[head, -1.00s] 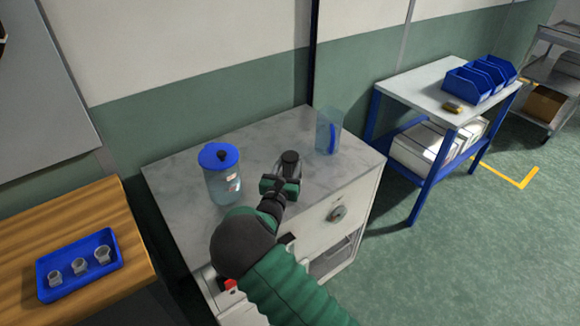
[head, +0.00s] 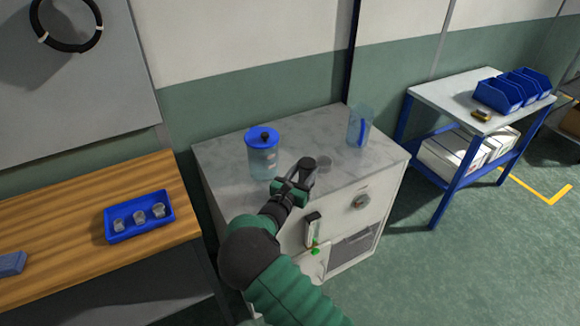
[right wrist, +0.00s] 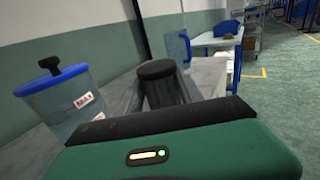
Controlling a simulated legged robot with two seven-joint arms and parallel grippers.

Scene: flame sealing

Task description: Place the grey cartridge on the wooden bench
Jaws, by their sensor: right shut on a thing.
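The grey cartridge (head: 307,165) is a dark grey cylinder held in my right gripper (head: 300,180), over the front part of the marble-topped cabinet. In the right wrist view the cartridge (right wrist: 160,86) stands upright beyond the dark gripper edge, and its lower end is hidden. My right gripper is shut on it. The wooden bench (head: 75,217) is at the left, apart from the cabinet. My left gripper is not in view.
A blue-lidded clear jar (head: 262,157) stands on the marble top (head: 225,150), left of the cartridge. A clear container (head: 354,124) stands at its back right. A blue tray (head: 115,238) with three small cups sits on the bench. A blue-grey block (head: 12,264) lies at the bench's left.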

